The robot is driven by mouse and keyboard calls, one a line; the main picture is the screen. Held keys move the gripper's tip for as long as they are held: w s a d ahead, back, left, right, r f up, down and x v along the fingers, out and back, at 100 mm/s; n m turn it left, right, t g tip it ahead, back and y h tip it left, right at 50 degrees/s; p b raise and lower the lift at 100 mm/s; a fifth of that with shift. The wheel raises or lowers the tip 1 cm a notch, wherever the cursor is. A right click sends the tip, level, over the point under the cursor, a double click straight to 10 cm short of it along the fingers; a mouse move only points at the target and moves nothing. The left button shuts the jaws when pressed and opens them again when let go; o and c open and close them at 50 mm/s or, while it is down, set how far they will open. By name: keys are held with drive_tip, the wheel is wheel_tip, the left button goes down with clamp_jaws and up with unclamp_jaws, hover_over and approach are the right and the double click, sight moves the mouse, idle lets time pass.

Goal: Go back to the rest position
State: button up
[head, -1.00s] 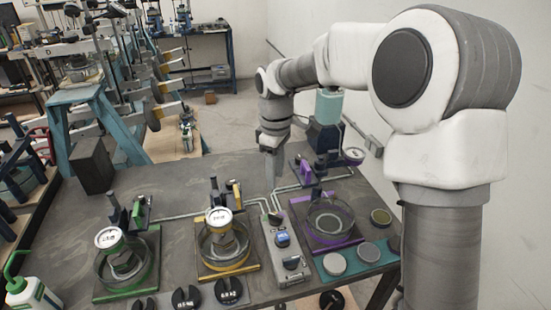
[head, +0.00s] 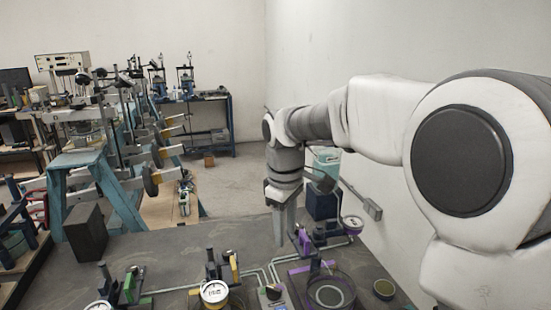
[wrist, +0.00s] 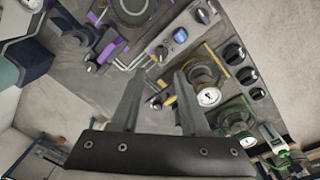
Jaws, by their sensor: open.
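My gripper (head: 281,236) hangs fingers-down above the back part of the dark workbench (head: 180,262) in the head view. In the wrist view my gripper (wrist: 158,98) shows two separated grey fingers with nothing between them. It is open and empty. My white and grey arm reaches in from the right of the head view. The fingers appear apart from the bench equipment.
Purple (head: 328,292), yellow (head: 213,292) and green (head: 98,307) dial stations line the bench's near side, cut off below. A blue-based container (head: 323,200) stands right of my gripper. A dark block (head: 86,232) sits at left. A wall closes the right side.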

drive_tip(key=s+d+r+m+t, duration=0.1)
drive_tip(key=s+d+m, duration=0.4)
drive_tip(key=s, duration=0.6)
drive_tip(key=s+d+r+m+t, duration=0.2)
drive_tip(key=s+d+m, duration=0.4)
drive_tip(key=s, duration=0.5)
drive_tip(key=shift+d+m+t, duration=0.3)
drive_tip(key=shift+d+t, duration=0.2)
drive_tip(key=shift+t, duration=0.4)
drive_tip(key=shift+s+a, duration=0.1)
drive_tip(key=shift+a, duration=0.1)
